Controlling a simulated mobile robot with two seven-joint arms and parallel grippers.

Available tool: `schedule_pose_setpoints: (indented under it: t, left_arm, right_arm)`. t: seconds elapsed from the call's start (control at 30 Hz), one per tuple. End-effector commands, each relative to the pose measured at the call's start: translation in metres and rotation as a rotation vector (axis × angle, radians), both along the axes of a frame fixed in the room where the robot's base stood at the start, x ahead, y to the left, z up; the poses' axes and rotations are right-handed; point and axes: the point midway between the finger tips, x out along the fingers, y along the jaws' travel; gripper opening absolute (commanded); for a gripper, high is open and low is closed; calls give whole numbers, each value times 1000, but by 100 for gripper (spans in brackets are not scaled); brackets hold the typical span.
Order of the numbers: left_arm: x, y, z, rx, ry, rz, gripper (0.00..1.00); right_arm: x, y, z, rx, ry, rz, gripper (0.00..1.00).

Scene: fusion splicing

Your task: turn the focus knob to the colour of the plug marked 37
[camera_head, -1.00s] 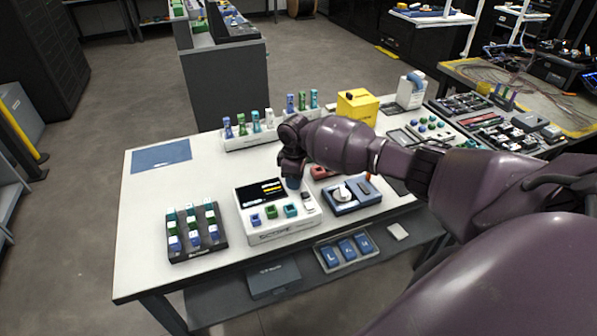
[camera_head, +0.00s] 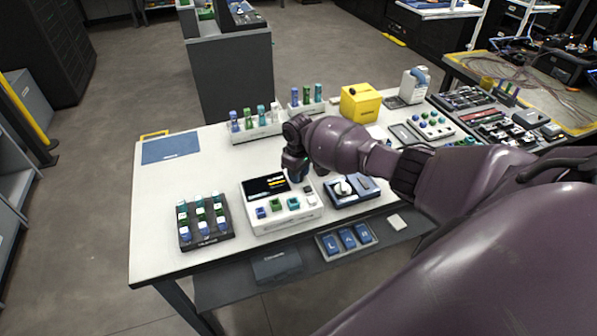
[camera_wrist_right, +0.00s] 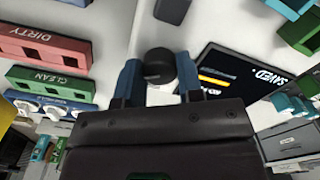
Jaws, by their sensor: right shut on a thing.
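The white scope box (camera_head: 285,220) stands near the table's front edge, with a dark screen (camera_head: 264,187) and a row of blue, green and teal parts on its front. My right gripper (camera_head: 296,176) is over the screen's right side and hides the focus knob in the head view. In the right wrist view, my right gripper (camera_wrist_right: 158,80) has its two blue fingers on either side of the black knob (camera_wrist_right: 160,66), shut on it. The screen (camera_wrist_right: 245,72) there reads "SAVED" upside down with a yellow bar. No number 37 is legible. My left gripper is out of view.
A black tray (camera_head: 207,239) of several coloured plugs lies left of the scope. Racks (camera_head: 254,134) of upright plugs stand behind. A blue device with a white dial (camera_head: 343,188) is at right. Red DIRTY (camera_wrist_right: 40,47) and green CLEAN (camera_wrist_right: 50,80) blocks lie beside my gripper.

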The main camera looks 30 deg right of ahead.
Motion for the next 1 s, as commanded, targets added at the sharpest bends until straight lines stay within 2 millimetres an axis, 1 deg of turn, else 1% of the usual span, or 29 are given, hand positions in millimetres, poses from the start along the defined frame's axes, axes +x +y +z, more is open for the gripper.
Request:
schedule_pose_setpoints:
  t: [0.2,0.23,0.3,0.4,0.63,0.77,0.87,1.0]
  left_arm:
    - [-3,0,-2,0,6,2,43]
    - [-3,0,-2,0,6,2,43]
    - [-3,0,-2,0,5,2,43]
    - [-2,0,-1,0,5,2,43]
    - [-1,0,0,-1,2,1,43]
    - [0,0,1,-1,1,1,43]
    - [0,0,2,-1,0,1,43]
    - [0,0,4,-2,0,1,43]
  right_arm:
    - [0,1,-1,1,0,1,11]
    - [0,1,-1,1,0,1,37]
    - [0,1,0,1,0,1,48]
    - [0,0,0,1,0,2,60]
    - [0,0,0,0,0,1,60]
    - [0,0,6,1,-2,2,60]
    - [0,0,17,0,-2,3,60]
    - [1,-1,42,0,-4,2,60]
